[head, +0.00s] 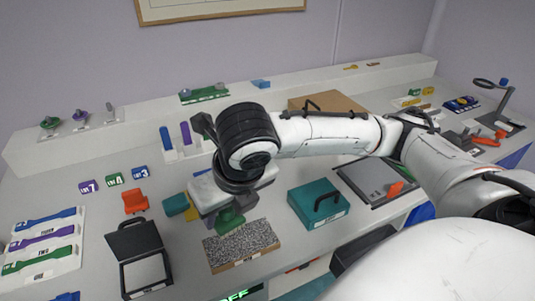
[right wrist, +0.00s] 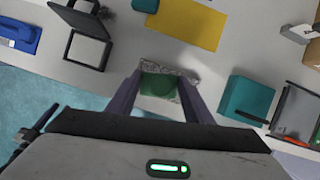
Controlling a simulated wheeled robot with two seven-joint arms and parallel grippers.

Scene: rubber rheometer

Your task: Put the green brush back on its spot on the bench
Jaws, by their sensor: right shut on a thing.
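The green brush (head: 230,222) is between the fingers of my right gripper (head: 222,207), which is shut on it. In the head view the brush is at the back left edge of a speckled grey block with a tan front edge (head: 252,247). In the right wrist view the green brush (right wrist: 160,86) shows between the two fingers, with the speckled block (right wrist: 153,66) behind it. I cannot tell whether the brush touches the block. The gripper body and forearm hide part of the bench (head: 90,222) behind them. My left gripper is not in view.
A teal box with a black handle (head: 318,204) stands right of the speckled block. A black open-lidded case (head: 141,258) stands left of it, with an orange chair-shaped piece (head: 135,202) behind. A yellow sheet (right wrist: 190,24) lies nearby. My arm spans the bench's right half.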

